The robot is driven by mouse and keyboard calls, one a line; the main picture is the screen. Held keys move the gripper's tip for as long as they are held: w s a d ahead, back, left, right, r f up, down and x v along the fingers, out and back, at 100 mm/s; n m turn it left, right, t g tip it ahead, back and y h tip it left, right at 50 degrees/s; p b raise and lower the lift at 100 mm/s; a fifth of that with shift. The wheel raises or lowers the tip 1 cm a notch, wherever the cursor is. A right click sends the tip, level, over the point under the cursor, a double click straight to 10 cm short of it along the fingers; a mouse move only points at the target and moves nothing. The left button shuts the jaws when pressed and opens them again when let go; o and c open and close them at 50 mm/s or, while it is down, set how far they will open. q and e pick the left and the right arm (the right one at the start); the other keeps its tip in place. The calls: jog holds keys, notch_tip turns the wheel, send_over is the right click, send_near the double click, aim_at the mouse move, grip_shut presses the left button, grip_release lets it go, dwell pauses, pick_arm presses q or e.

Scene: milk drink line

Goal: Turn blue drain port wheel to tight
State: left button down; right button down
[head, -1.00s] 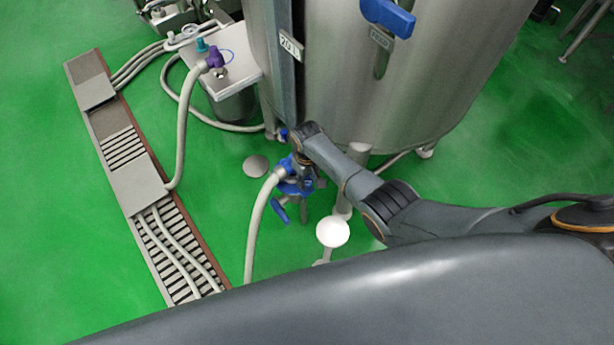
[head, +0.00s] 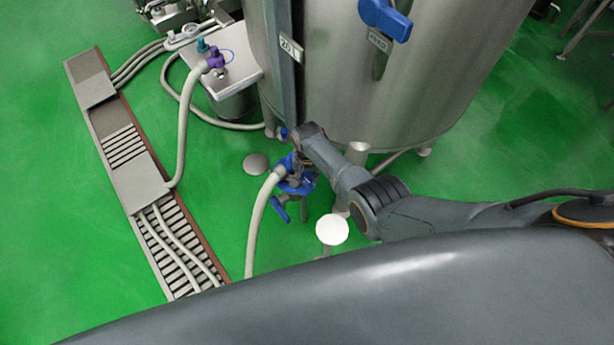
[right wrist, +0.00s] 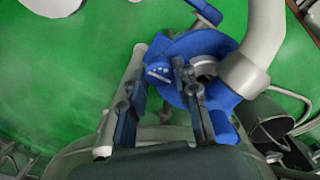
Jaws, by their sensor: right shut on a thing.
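The blue drain port (head: 297,184) stands low by the foot of the steel tank, with a pale hose joined to its left side. My right gripper (head: 304,160) reaches down to it from above and partly covers it. In the right wrist view, a small blue wheel part with pale marks (right wrist: 158,73) sits between the fingers of my right gripper (right wrist: 160,85), in front of the larger blue port body (right wrist: 222,48). The gripper is shut on this wheel. How tight the wheel is cannot be told. My left gripper is not in view.
The steel tank (head: 430,90) with a blue handle (head: 386,18) rises behind my right arm. A blue lever (head: 280,209) sticks out below the port. A white round disc (head: 332,229) is to its right. A floor drain (head: 135,180) with hoses lies left.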

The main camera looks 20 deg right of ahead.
aim_at(307, 180)
jog(key=shift+m, duration=0.4)
jog(key=c, duration=1.3)
grip_release()
jog(key=shift+r, duration=0.1)
notch_tip(307, 180, up, 12)
jog(key=shift+f, duration=0.1)
